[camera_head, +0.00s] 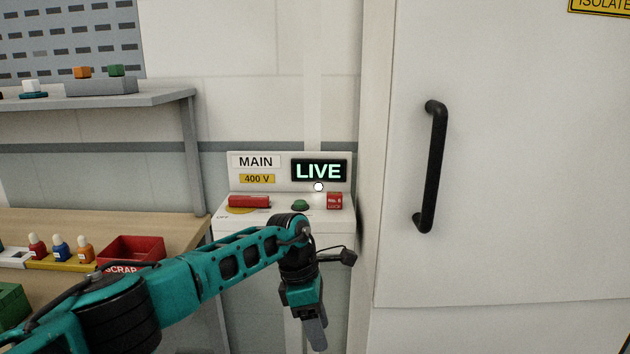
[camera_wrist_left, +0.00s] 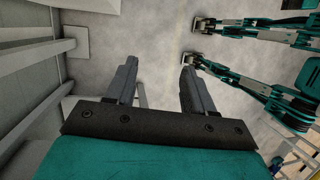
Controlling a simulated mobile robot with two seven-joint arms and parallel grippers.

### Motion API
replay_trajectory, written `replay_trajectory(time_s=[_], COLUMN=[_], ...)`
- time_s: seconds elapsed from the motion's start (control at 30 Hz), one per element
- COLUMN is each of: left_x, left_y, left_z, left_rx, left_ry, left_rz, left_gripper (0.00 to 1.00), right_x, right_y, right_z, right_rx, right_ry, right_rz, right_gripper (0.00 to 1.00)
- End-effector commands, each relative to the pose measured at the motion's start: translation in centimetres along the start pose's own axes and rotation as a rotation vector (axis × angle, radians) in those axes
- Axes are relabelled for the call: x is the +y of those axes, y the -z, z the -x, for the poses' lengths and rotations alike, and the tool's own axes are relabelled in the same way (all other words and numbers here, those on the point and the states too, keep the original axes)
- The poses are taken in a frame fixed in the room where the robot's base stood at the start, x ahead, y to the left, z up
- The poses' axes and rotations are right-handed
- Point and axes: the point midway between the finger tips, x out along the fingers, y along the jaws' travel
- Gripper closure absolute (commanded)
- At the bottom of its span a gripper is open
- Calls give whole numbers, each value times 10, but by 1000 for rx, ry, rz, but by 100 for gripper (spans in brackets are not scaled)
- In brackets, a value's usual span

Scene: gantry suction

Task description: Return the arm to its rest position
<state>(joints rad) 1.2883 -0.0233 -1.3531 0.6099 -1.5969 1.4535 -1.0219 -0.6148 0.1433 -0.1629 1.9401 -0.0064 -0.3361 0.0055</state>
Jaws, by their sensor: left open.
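My left arm comes in from the left in the head view, and my left gripper (camera_head: 317,335) hangs downward in front of the white main switch box. In the left wrist view its two grey fingers (camera_wrist_left: 158,80) stand apart with nothing between them, above a grey floor. The gripper is apart from the box in the head view. My right gripper does not show in the head view, and I cannot make it out for sure in the wrist view.
The switch box (camera_head: 285,228) carries a lit LIVE sign (camera_head: 319,170), a red handle (camera_head: 249,202) and a green button (camera_head: 300,205). A white door with a black handle (camera_head: 434,165) stands right. A workbench (camera_head: 150,222) with a red scrap bin (camera_head: 131,250) and a shelf (camera_head: 150,97) are left.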

Motion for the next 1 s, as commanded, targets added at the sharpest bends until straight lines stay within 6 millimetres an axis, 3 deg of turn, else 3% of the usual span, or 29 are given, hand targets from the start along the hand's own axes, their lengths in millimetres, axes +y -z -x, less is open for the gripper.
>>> replay_trajectory(time_s=[0.03, 0.1, 0.17, 0.3, 0.43, 0.57, 0.67, 0.77, 0.9, 0.93, 1.0], left_x=[-19, -43, -62, -95, -105, -100, -92, -88, -97, -102, -118], left_y=[-25, -62, -90, -139, -154, -137, -104, -57, 23, 42, 83], left_z=[-31, -59, -73, -78, -64, -48, -44, -49, -71, -78, -94], left_rx=[-135, -338, -507, -879, -1184, -1447, -1618, -1763, -1920, 1894, 1691], left_ry=[53, 120, 183, 341, 501, 666, 792, 915, 1080, -1083, -1004], left_rz=[28, 99, 183, 445, 754, 1109, 1408, 1716, 2164, -2201, -2104], left_gripper=[47, 47, 47, 47, 47, 47, 47, 47, 47, 47, 47], right_x=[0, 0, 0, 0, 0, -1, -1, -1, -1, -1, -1], right_y=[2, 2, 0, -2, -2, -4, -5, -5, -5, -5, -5], right_z=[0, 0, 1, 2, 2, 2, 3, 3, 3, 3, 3], right_rx=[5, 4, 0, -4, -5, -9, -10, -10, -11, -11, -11], right_ry=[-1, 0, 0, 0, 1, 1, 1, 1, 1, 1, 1], right_rz=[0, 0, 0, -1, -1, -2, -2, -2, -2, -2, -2], right_gripper=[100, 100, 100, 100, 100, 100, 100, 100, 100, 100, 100])
